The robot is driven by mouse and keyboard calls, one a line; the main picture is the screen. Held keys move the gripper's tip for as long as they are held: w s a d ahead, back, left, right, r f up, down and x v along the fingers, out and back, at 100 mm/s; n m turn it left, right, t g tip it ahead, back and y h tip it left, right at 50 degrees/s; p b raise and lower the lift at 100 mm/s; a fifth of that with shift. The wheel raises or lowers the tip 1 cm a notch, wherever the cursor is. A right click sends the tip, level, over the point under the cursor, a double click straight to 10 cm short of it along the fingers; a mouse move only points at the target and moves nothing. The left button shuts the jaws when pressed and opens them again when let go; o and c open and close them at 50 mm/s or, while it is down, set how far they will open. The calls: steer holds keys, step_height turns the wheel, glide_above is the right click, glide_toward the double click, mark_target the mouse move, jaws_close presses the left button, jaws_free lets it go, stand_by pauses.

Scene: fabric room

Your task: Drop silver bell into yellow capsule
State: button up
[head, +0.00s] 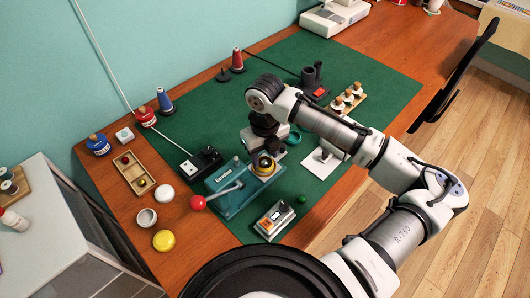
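A round yellow piece (164,240), which looks like the yellow capsule or part of it, lies on the wooden table at the front left. A pale round cup (147,217) with a grey hollow sits just behind it, and a white disc (164,193) lies behind that. A wooden tray (123,178) holds small balls or bells, one red and one yellowish. I cannot make out a silver bell for certain. My gripper (264,147) points down over the teal press, near its round yellow-ringed part (264,166). Its fingers are too small and dark to read.
The teal press (238,190) has a lever with a red knob (198,202). A black box (205,163) stands behind it, a grey device (274,220) in front. Blue-and-red jars (98,145) stand at the left.

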steer(key=shift+r, duration=0.1)
step_height(320, 180, up, 14)
steer(key=b, duration=0.1)
stand_by(0.4)
steer(key=shift+f, duration=0.2)
